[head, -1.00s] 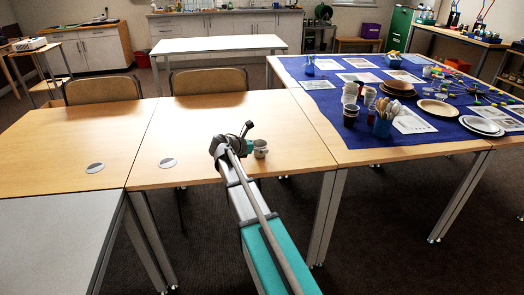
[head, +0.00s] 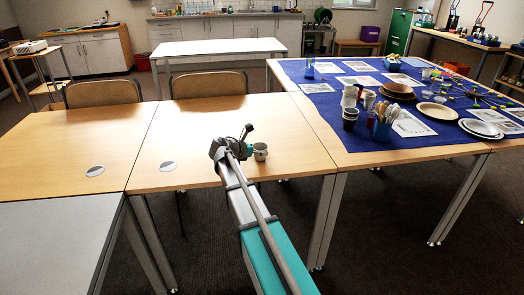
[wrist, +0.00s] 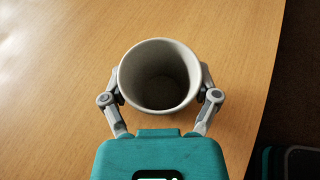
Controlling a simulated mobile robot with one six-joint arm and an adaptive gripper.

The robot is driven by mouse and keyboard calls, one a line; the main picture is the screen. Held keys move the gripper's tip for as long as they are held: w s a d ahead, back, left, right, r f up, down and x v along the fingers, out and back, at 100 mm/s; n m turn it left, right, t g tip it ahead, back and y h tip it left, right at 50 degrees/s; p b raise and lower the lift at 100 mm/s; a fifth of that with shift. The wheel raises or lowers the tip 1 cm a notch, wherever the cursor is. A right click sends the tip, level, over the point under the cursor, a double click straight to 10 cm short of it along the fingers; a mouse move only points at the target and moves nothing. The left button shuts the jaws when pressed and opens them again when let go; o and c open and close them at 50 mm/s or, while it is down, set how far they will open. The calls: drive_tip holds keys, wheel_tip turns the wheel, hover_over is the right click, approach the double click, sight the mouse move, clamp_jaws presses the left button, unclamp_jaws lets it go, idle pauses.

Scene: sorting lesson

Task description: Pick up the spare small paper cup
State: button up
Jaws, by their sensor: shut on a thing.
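The small paper cup (head: 261,152) is pale grey-white and stands out at the end of my arm over the front part of the middle wooden table. In the wrist view the cup (wrist: 160,98) is upright, open at the top and empty inside. My gripper (wrist: 160,97) has one finger on each side of the cup and is shut on it. In the head view my gripper (head: 250,152) is partly hidden by my own arm. Whether the cup's base touches the table is hard to tell.
The wooden table (head: 215,120) is bare around the cup, and its front edge is close. To the right, a table with a blue cloth (head: 335,130) holds stacked cups (head: 350,97), a cutlery pot (head: 381,130), plates (head: 436,111) and sheets. Two chairs (head: 208,83) stand behind.

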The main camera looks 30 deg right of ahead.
drive_tip(key=shift+r+p, duration=1.1)
drive_tip(key=shift+r, duration=0.1)
drive_tip(key=s+d+r+p, duration=0.7)
drive_tip(key=s+r+p, duration=0.3)
drive_tip(key=s, duration=0.1)
drive_tip(key=shift+s+d+r, duration=0.15)
drive_tip(key=shift+s+d, duration=0.2)
drive_tip(key=shift+r+p, duration=0.15)
drive_tip(key=shift+p, duration=0.15)
wheel_tip(320, 180, up, 12)
drive_tip(key=p, duration=1.2)
drive_tip(key=shift+r, duration=0.15)
drive_tip(key=shift+d, duration=0.1)
